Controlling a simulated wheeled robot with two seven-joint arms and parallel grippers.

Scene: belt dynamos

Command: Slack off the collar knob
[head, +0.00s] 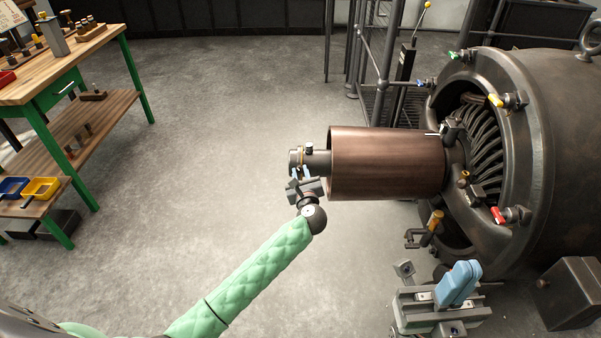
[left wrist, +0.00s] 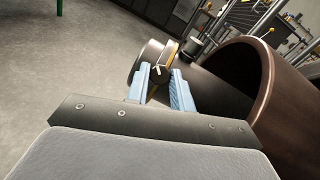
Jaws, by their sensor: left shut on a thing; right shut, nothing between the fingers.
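The collar (head: 301,160) is a brass-edged ring on the grey shaft end, left of the large copper-brown cylinder (head: 385,163). A small dark post stands on its upper side. My left gripper (head: 302,176) is at the near side of the collar. In the left wrist view its light blue fingers (left wrist: 160,83) close around the collar knob (left wrist: 158,72), which shows a yellowish mark. The fingers hide most of the knob. My right gripper (head: 460,283), with light blue fingers, is at the lower right, shut and empty, away from the collar.
The dark machine housing (head: 520,130) at the right carries coloured-handled clamps round its rim. An orange-handled clamp (head: 436,222) sits below the cylinder. A green-legged workbench (head: 75,62) stands at the left. The floor between bench and shaft is clear.

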